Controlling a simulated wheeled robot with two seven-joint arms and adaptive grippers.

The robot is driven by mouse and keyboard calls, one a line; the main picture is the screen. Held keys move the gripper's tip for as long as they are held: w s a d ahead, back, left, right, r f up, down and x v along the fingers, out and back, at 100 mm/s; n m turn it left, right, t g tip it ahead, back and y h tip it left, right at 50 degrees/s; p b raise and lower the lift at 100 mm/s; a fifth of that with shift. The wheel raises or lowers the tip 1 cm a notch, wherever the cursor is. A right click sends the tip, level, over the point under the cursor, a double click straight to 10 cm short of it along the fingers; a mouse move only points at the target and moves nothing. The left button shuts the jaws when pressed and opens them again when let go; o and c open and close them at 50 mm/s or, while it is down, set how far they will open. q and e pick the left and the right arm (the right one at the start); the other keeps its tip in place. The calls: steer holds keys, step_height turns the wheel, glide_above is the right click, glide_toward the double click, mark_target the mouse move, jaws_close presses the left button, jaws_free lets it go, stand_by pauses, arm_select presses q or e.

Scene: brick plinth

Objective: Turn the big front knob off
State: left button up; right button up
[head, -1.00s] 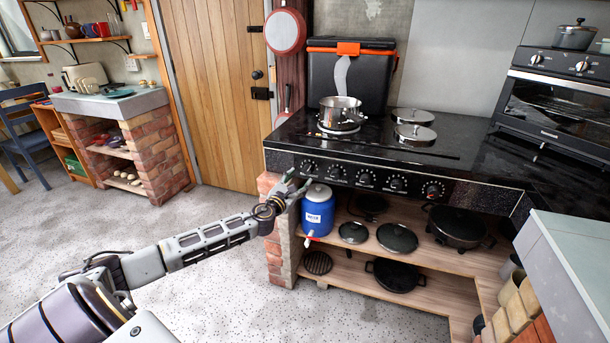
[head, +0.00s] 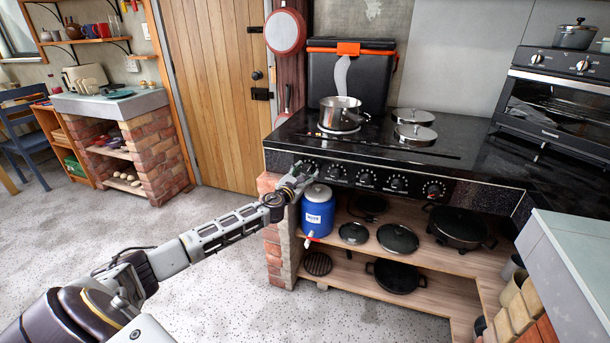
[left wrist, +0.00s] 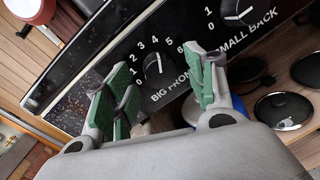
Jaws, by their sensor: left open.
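The big front knob (left wrist: 153,68) is black with a white pointer mark, on a printed 0 to 6 scale with the partly covered words "BIG FRONT" under it. It is the leftmost knob (head: 309,167) on the stove's front panel in the head view. My left gripper (left wrist: 162,74) is open, its green-padded fingers either side of the knob in the left wrist view. I cannot tell whether they touch it. In the head view my left gripper (head: 299,173) is at the panel's left end. My right gripper is not in view.
The "SMALL BACK" knob (left wrist: 237,12) is beside it, with more knobs to the right. A steel pot (head: 340,113) stands on the stove top (head: 300,137). A blue container (head: 318,212) stands on the shelf just below the gripper. The floor to the left is clear.

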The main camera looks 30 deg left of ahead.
arm_select(q)
steer(key=shift+w, duration=0.15)
steer(key=c, duration=1)
